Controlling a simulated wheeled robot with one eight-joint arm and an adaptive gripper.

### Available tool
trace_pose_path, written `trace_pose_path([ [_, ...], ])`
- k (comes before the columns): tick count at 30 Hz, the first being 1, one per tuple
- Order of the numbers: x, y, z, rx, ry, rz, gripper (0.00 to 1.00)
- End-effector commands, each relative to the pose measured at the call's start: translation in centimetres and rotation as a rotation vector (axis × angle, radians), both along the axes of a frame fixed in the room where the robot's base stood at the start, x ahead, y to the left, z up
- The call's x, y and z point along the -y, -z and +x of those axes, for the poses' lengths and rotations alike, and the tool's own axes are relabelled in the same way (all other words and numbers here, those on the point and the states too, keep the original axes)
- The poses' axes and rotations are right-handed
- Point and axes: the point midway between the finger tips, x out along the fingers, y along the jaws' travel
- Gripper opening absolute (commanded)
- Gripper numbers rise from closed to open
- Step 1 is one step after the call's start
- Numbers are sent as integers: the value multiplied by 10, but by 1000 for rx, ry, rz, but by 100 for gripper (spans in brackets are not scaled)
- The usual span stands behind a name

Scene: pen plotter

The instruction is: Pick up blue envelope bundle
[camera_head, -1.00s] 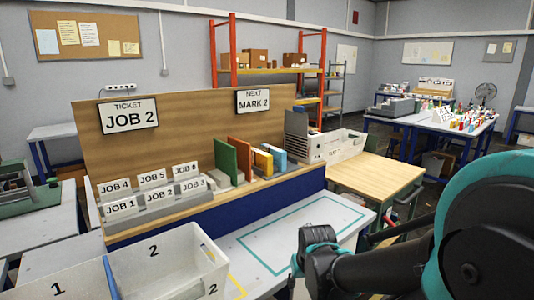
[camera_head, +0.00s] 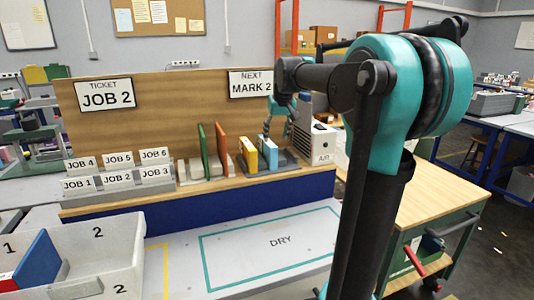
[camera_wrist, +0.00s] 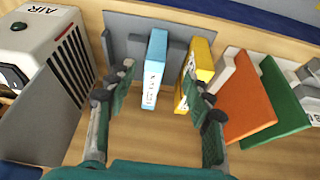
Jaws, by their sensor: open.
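The blue envelope bundle (camera_wrist: 155,68) stands upright on the shelf, with a white printed label on its edge. In the head view the blue bundle (camera_head: 270,151) is right of the yellow bundle (camera_head: 249,154). My gripper (camera_wrist: 158,78) is open, and in the wrist view the blue bundle shows between its fingers, nearer the left one. The yellow bundle (camera_wrist: 200,62) is close to the right finger and partly hidden by it. I cannot tell whether either finger touches a bundle. In the head view my gripper (camera_head: 276,126) is by the blue bundle, partly hidden.
The white AIR unit (camera_wrist: 38,38) stands close on the left in the wrist view. An orange board (camera_wrist: 250,100) and a green board (camera_wrist: 285,100) stand to the right. A wooden back panel (camera_head: 180,105) rises behind the shelf. White bins (camera_head: 120,245) are at front left.

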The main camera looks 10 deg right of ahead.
Motion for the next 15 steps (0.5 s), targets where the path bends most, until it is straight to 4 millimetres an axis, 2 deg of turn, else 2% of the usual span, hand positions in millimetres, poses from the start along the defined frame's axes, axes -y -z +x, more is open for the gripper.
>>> trace_pose_path([
  [1,-2,-18,13,1,-9,0,52],
  [3,-4,-39,25,2,-20,0,52],
  [7,-6,-64,40,4,-34,0,52],
  [11,-8,-72,46,5,-41,0,52],
  [15,-9,-57,54,5,-42,0,52],
])
